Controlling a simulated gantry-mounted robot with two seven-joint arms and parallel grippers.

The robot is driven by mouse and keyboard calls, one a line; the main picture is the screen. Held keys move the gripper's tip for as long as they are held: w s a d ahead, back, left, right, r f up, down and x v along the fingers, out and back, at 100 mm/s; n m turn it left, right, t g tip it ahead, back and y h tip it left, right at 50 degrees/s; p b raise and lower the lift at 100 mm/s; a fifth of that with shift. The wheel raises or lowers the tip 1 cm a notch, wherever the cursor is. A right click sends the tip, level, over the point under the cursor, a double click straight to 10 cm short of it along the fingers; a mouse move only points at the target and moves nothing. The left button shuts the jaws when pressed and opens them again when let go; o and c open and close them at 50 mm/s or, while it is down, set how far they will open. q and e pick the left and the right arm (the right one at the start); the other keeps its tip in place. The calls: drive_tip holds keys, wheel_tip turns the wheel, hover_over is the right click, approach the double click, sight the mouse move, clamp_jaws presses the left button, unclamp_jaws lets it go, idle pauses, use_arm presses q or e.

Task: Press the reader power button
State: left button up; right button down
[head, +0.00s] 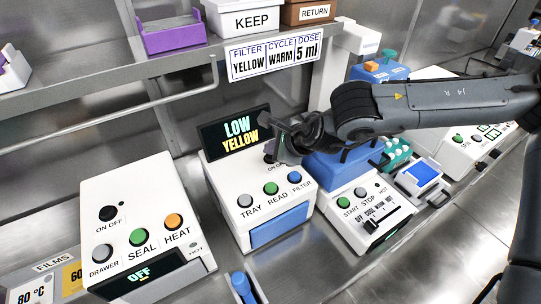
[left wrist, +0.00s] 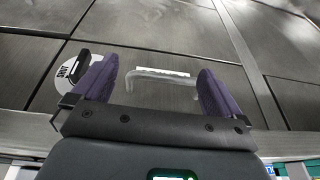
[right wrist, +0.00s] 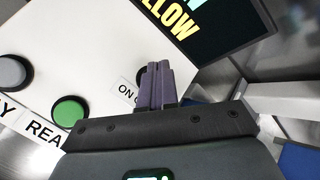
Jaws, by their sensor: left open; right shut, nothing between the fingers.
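The reader (head: 226,205) is a white box with TRAY, READ and FILTER buttons in grey, green and blue. Its screen (head: 236,133) is lit and reads LOW YELLOW. My right gripper (head: 270,152) is at the reader's upper right, over the ON OFF label. In the right wrist view its purple fingers (right wrist: 155,82) are shut and empty, with tips at a dark round power button (right wrist: 143,76) that they partly cover. I cannot tell whether they touch it. The green READ button (right wrist: 69,112) is beside them. My left gripper (left wrist: 153,88) is open and empty, away from the reader.
A sealer (head: 138,230) with its own ON OFF knob stands left of the reader. A white device (head: 357,205) with START and STOP buttons stands right, under my right arm. A shelf (head: 180,62) with a purple tray (head: 172,37) and a KEEP bin (head: 252,20) runs above.

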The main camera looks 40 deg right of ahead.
drive_tip(key=shift+f, duration=0.15)
drive_tip(key=shift+f+b, duration=0.25)
drive_tip(key=shift+b, duration=0.3)
idle(0.4)
drive_tip(key=shift+r, duration=0.85)
drive_tip(key=shift+r+p, duration=0.85)
drive_tip(key=shift+r, duration=0.95)
drive_tip(key=shift+r+p, duration=0.35)
drive_tip(key=shift+r, duration=0.85)
